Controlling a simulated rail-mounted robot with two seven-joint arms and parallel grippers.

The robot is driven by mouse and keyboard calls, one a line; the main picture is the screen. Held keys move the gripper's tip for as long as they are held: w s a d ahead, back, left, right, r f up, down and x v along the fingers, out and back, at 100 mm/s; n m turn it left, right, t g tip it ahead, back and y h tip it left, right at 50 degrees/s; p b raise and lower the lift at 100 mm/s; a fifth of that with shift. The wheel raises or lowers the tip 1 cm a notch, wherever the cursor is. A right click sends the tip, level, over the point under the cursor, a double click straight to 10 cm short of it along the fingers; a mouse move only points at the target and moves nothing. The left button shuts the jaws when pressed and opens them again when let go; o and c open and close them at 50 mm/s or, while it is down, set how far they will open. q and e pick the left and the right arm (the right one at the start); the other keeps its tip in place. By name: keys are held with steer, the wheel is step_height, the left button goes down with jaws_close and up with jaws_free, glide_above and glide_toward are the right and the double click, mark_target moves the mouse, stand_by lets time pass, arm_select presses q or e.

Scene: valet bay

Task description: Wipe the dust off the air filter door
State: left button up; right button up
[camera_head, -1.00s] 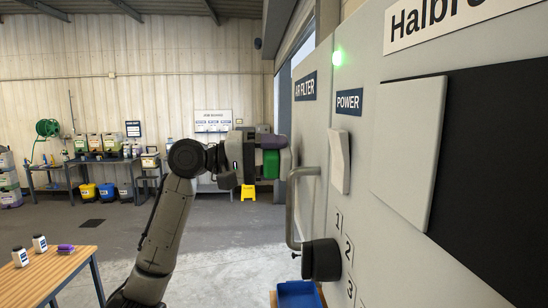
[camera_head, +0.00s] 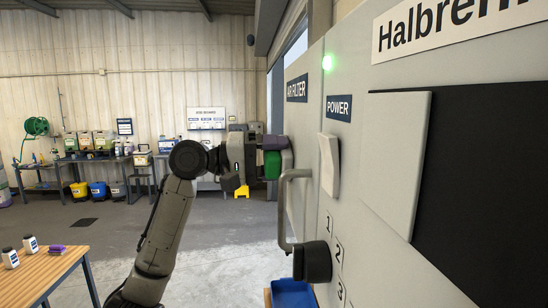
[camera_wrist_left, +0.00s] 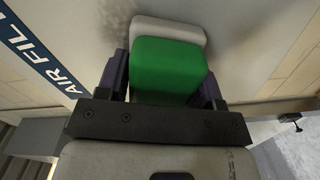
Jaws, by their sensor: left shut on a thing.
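My left gripper (camera_head: 268,156) is shut on a green block with a pale grey pad, a wiping pad (camera_head: 272,166). A dark dust smudge (camera_wrist_left: 118,28) shows on the panel beside the pad's upper left. What lies under the pad is hidden. My right gripper is not in view.
The handle (camera_head: 283,205) stands out from the panel below my gripper, with a black knob (camera_head: 313,262) lower right. A blue bin (camera_head: 292,294) is beneath. A wooden table (camera_head: 40,276) with white bottles and a purple item stands lower left. The floor between is clear.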

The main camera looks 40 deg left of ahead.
mark_target(278, 174)
arm_select(q)
steer(key=shift+s+d+b, duration=0.3)
steer(key=shift+s+d, duration=0.35)
steer(key=shift+s, duration=0.1)
steer(key=shift+s+d, duration=0.6)
steer(key=shift+s, duration=0.05)
steer(key=shift+s+d, duration=1.15)
steer(key=shift+d, duration=0.15)
steer(key=shift+r, duration=0.1)
steer(key=shift+w+a+p, duration=0.7)
steer(key=shift+w+a, duration=0.05)
steer(key=shift+w+a+p, duration=0.35)
steer(key=shift+w+a, duration=0.15)
steer(key=shift+a, duration=0.05)
steer(key=shift+w+a+p, duration=0.5)
steer(key=shift+w+p, duration=0.1)
steer(key=shift+w+a+p, duration=0.65)
steer(key=shift+w+a, duration=0.1)
steer(key=shift+w, duration=0.05)
